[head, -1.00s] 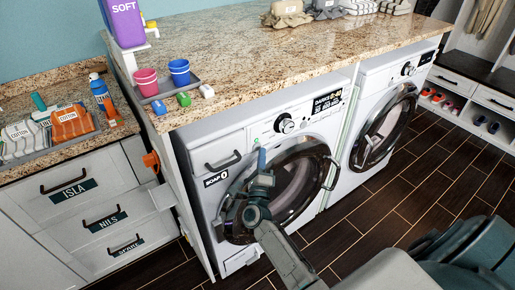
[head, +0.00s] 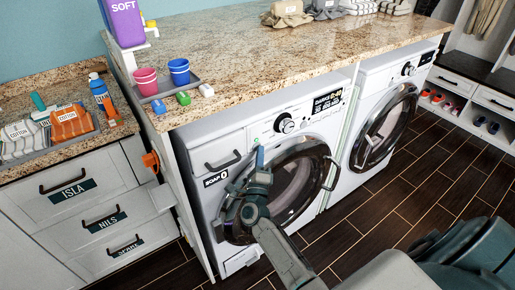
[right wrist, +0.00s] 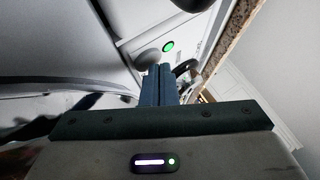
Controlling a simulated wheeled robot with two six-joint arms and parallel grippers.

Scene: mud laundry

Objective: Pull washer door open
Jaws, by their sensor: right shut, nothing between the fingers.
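The washer (head: 210,205) is the left of two white machines under the granite counter. Its round, dark-rimmed door (head: 312,190) looks closed, with a curved handle (head: 332,173) on its right side. My right gripper (head: 260,156) is in front of the washer, over the left part of the door, with its fingers pointing up. In the right wrist view its two fingers (right wrist: 158,84) are together and hold nothing. The handle is apart from the fingers, to their right in the head view. My left gripper is not in view.
A soap drawer (head: 222,162) is left of the door, with a dial (head: 284,123) above. A green-lit button (right wrist: 168,47) lies beyond my fingers in the wrist view. A second machine (head: 384,125) stands at right. Dark floor (head: 370,225) in front is clear.

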